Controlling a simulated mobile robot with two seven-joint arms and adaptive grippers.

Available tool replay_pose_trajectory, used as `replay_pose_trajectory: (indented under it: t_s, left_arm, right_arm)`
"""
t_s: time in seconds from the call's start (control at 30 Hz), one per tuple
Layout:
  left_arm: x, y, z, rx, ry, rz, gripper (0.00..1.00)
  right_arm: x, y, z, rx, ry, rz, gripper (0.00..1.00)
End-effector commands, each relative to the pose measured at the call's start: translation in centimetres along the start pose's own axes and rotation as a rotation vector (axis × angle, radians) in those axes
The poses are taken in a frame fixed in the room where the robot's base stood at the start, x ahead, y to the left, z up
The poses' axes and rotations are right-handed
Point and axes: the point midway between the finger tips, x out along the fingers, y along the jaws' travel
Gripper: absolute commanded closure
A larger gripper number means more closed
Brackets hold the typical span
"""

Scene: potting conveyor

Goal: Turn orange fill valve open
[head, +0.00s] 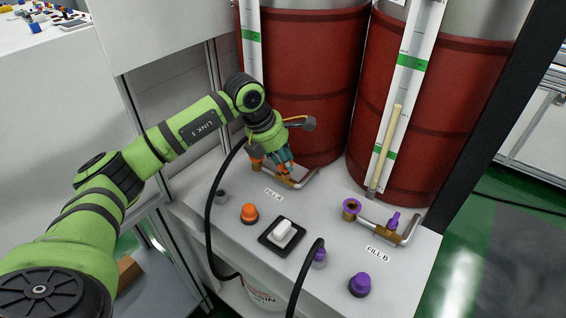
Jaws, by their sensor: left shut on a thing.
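The orange fill valve (289,181) sits on a bent metal pipe beside the left red tank, behind a small label on the white bench top. My left gripper (285,168) points down at it and is shut on its handle. The fingers hide most of the handle, so I cannot tell how far it is turned. An orange fitting (256,166) shows at the pipe's left end. My right gripper is not in view.
Two red tanks (300,90) with level scales stand behind. A purple valve (392,222) is at the right, by the FILL B label. An orange knob (249,213), a white rocker switch (283,232), a purple knob (360,284) and a black hose (209,220) are in front.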

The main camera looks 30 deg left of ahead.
Motion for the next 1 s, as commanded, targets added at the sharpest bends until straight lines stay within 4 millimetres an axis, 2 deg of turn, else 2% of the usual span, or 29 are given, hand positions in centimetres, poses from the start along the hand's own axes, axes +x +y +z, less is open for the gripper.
replay_pose_trajectory:
  t_s: [0.57, 1.0]
  left_arm:
    - [0.1, 0.0, 0.5, 0.506, -0.006, -0.211, 1.00]
    - [0.2, -0.1, 0.7, 0.844, -0.006, -0.350, 1.00]
  right_arm:
    - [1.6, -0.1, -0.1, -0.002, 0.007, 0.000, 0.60]
    - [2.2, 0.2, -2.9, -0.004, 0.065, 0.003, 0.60]
